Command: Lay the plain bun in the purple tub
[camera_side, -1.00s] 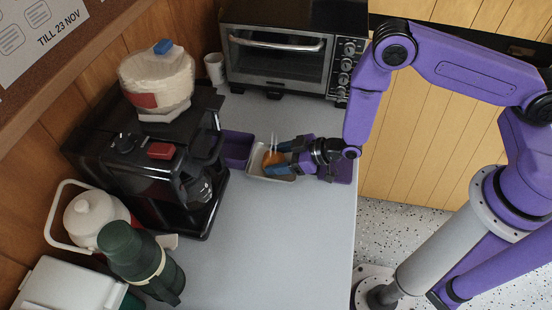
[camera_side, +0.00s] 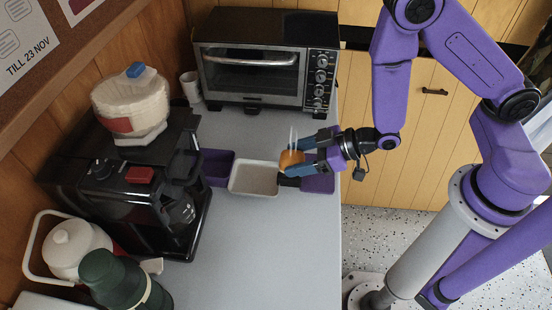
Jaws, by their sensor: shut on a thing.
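My gripper (camera_side: 299,159) is shut on a round orange-brown bun (camera_side: 291,158), with its blue fingers on either side. Two thin pale upright streaks show above the bun; I cannot tell what they are. The bun is held up off the counter, at the right end of a white tub (camera_side: 253,191), whose visible inside looks empty. A purple tub (camera_side: 219,166) stands just left of the white one, beside the coffee machine. Another purple container (camera_side: 318,184) lies below my gripper at the counter's right edge, partly hidden, so its inside cannot be seen.
A toaster oven (camera_side: 266,60) and a white cup (camera_side: 190,86) stand at the back. A black coffee machine (camera_side: 110,195) stands left, with a stack of pale filters (camera_side: 131,105) on it. A white kettle (camera_side: 75,248) and green flask (camera_side: 115,280) are front left. The front counter (camera_side: 255,255) is clear.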

